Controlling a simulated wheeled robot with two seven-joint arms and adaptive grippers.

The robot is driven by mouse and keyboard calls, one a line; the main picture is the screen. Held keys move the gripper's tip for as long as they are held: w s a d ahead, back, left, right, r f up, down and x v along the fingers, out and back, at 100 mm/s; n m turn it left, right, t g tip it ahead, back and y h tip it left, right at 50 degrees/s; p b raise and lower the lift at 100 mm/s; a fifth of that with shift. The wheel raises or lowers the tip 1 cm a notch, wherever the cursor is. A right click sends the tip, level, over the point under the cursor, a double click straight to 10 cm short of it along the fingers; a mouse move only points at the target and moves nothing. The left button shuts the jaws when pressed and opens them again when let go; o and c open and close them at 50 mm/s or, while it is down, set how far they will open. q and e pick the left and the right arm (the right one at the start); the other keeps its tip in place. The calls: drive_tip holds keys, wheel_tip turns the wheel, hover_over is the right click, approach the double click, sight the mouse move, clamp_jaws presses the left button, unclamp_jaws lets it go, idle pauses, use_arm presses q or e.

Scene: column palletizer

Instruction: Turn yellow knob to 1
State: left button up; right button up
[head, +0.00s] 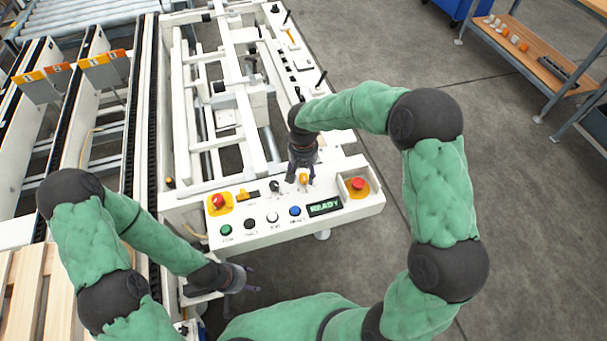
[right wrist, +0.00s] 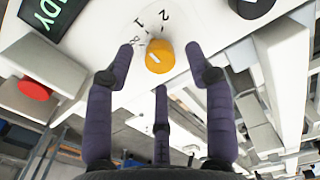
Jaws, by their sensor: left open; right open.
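The yellow knob (head: 303,179) stands on the white control panel (head: 262,239). In the right wrist view the yellow knob (right wrist: 159,57) carries a short white mark, and the printed numbers (right wrist: 142,28) curve beside it, 1 and 2 among them. My right gripper (head: 301,176) hangs over the panel at the knob. In the right wrist view my right gripper (right wrist: 160,70) is open, with fingers spread on both sides of the knob and a gap to each. My left gripper (head: 250,279) is open and empty, low in front of the panel's left side.
The panel also carries two red buttons (head: 218,200) (head: 357,184), a black knob (head: 273,187), a row of green, black, white and blue buttons (head: 272,217), and a display (head: 325,207) reading READY. White machine frames stand behind. Open floor (head: 530,200) lies right.

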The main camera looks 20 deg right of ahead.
sight(303, 177)
wheel_tip(303, 177, up, 10)
idle(0.4)
drive_tip(key=shift+r, duration=0.1)
